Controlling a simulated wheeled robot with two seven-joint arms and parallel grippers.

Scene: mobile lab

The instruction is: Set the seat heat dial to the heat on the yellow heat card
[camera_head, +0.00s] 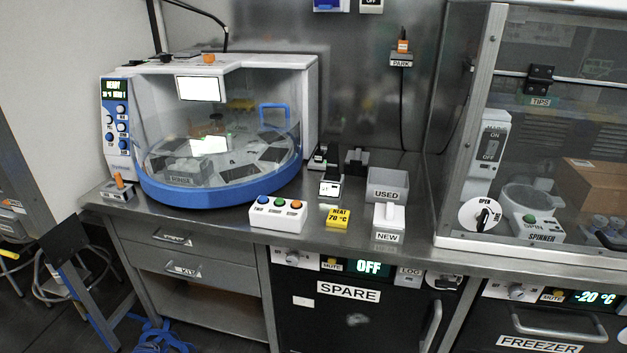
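I cannot tell for sure which control is the seat heat dial. A small dark-and-white device (330,186) stands just behind the card; its markings are too small to read. A white box (277,214) with blue, green and orange round buttons stands left of the card. Neither of my grippers is in view.
A blue-based machine (215,190) with a clear cover fills the bench's left. A grey USED bin (387,185) and white NEW holder (388,222) stand right of the card. A glass-fronted cabinet (545,130) stands at the right. Below is the SPARE unit (350,315), showing OFF.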

